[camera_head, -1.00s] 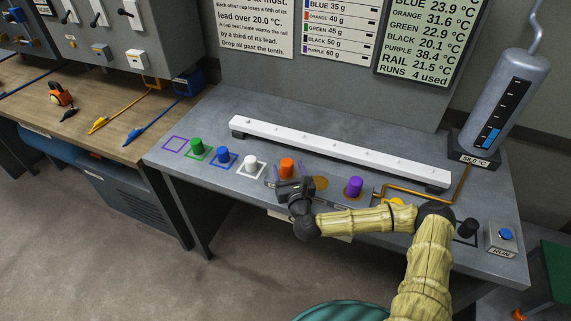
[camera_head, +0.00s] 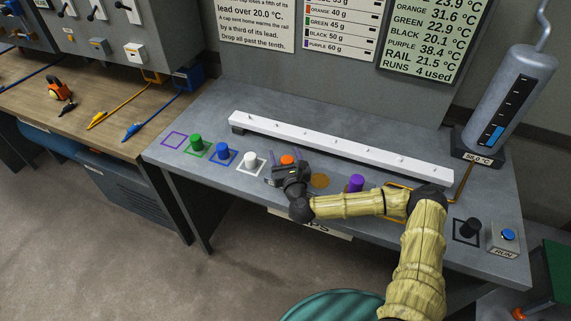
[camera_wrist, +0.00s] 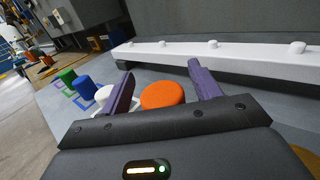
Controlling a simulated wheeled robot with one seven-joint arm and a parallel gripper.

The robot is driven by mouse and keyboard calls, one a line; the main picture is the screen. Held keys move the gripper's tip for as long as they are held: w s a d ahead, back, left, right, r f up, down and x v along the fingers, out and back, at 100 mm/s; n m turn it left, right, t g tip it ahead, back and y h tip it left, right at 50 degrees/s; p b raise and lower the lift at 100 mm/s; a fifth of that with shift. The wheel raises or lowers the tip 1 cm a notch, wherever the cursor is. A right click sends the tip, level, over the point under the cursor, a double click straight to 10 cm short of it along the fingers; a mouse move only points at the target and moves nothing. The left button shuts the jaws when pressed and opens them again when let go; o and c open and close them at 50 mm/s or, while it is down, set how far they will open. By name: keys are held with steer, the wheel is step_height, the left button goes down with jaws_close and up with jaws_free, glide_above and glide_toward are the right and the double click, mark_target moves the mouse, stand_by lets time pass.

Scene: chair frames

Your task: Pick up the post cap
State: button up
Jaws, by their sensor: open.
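The task does not say which post cap is meant. The orange cap (camera_head: 287,160) stands on the grey bench, its lower part hidden behind my gripper (camera_head: 285,172) in the head view. In the wrist view the orange cap (camera_wrist: 162,95) sits between my two purple fingers (camera_wrist: 160,75), which are open. I cannot tell whether either finger touches it. To the left stand a white cap (camera_head: 250,158), a blue cap (camera_head: 222,153) and a green cap (camera_head: 196,145). A purple cap (camera_head: 356,183) is to the right, partly behind my arm. A black cap (camera_head: 469,228) is farther right.
A long white rail (camera_head: 340,150) with small pegs runs behind the caps. A flat brown disc (camera_head: 319,181) lies right of the orange cap. An empty purple square outline (camera_head: 174,139) is at far left. A grey gauge cylinder (camera_head: 505,95) and a blue button (camera_head: 508,234) stand right.

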steer(key=shift+d, duration=0.3)
steer(key=shift+c, duration=0.2)
steer(key=shift+s+a, duration=0.1)
steer(key=shift+a, duration=0.05)
steer(key=c, duration=1)
steer(key=shift+r, duration=0.65)
step_height(320, 180, up, 9)
steer(key=shift+f+b, duration=0.1)
steer(key=shift+b, duration=0.65)
